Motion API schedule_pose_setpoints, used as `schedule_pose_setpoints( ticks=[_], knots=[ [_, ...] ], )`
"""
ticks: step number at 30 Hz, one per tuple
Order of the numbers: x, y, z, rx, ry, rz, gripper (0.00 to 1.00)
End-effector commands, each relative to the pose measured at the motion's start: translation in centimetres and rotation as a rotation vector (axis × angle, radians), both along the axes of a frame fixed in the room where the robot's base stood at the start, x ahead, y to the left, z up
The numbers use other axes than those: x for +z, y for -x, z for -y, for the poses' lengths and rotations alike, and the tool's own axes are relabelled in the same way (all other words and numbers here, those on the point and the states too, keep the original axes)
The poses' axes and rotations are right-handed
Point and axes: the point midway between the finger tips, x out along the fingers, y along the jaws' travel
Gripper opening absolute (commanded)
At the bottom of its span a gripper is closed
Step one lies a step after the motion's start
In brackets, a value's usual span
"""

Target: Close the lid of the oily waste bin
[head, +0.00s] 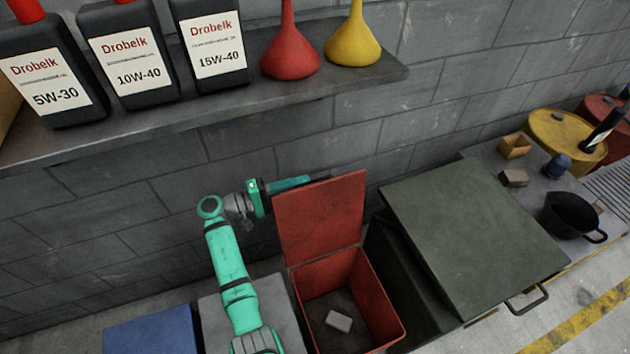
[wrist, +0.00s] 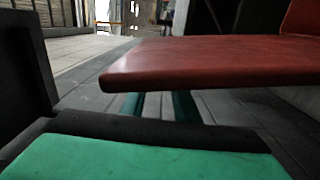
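The oily waste bin (head: 384,299) is a red open-topped box on the floor below the shelf. Its red lid (head: 320,217) stands raised, roughly upright, at the wall side of the opening. My gripper (head: 300,182) is at the lid's upper left, with its fingers reaching behind the top edge, partly hidden by the lid. In the wrist view the lid (wrist: 215,62) crosses close in front, and teal parts of my gripper (wrist: 160,106) show partly beneath it. I cannot tell contact with the lid or finger opening.
A grey-block (head: 339,321) lies inside the bin. A dark green cabinet (head: 470,235) stands close on the right, and a blue box (head: 150,333) at lower left. A shelf (head: 200,105) with oil bottles and funnels (head: 352,42) overhangs from the wall above my arm.

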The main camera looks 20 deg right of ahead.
Motion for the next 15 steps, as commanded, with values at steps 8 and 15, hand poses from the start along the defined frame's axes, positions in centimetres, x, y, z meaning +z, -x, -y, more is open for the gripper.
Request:
schedule_pose_setpoints(
  ticks=[8, 15],
  knots=[
    [0.1, -0.1, 4.0, 0.0, 0.0, 0.001, 0.28],
    [0.1, -0.2, 5.0, 0.0, 0.0, 0.001, 0.28]
  ],
)
